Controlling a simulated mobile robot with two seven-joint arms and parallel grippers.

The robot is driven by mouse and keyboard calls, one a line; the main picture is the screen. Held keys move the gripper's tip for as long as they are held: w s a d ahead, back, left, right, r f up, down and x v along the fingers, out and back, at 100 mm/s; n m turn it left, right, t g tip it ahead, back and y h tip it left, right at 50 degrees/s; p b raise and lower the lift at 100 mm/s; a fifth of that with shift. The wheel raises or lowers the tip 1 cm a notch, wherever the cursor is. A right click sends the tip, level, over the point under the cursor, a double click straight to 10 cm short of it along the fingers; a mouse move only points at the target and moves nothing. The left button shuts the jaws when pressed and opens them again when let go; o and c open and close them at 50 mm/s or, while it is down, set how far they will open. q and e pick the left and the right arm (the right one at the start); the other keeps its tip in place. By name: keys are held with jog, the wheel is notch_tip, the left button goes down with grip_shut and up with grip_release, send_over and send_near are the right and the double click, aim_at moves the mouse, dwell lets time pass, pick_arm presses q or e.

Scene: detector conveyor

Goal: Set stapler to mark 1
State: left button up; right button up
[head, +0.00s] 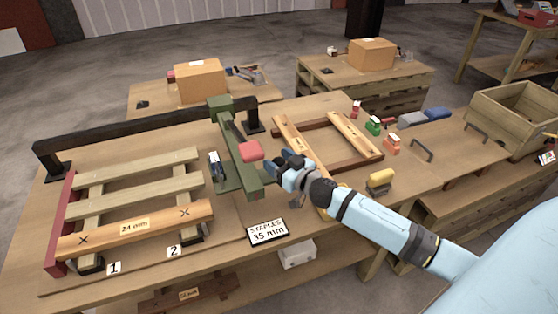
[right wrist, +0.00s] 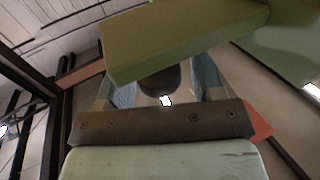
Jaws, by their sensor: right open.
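The stapler looks to be the green arm (head: 229,145) with a red block (head: 250,151) on it, near the right end of a black rail (head: 140,123). Mark 1 is a white label (head: 114,268) at the near left, below an X on an orange plank (head: 135,231). Mark 2 (head: 173,251) is to its right. My right gripper (head: 271,164) is open, just right of the red block; contact cannot be told. In the right wrist view a green bar (right wrist: 185,38) crosses before my open fingers (right wrist: 165,90). My left gripper is out of view.
A pale slatted wooden frame (head: 138,178) lies left of the stapler. Another wooden frame (head: 352,135) lies right of it. A "staples 35 mm" card (head: 267,232) stands at the front edge. Small coloured items and a yellow one (head: 380,182) sit to the right.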

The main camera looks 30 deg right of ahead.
grip_shut()
jog(key=w+a, duration=0.2)
jog(key=a, duration=0.7)
jog(key=w+a, duration=0.2)
jog(key=a, duration=0.8)
jog(key=shift+w+a, duration=0.3)
jog(key=shift+w, duration=0.05)
grip_release()
jog(key=shift+s, duration=0.1)
jog(key=s+d, duration=0.2)
jog(key=s, duration=1.1)
jog(key=shift+s+b, duration=0.25)
jog(key=shift+b, duration=0.1)
jog(key=shift+o, duration=0.2)
jog(key=shift+d, duration=0.1)
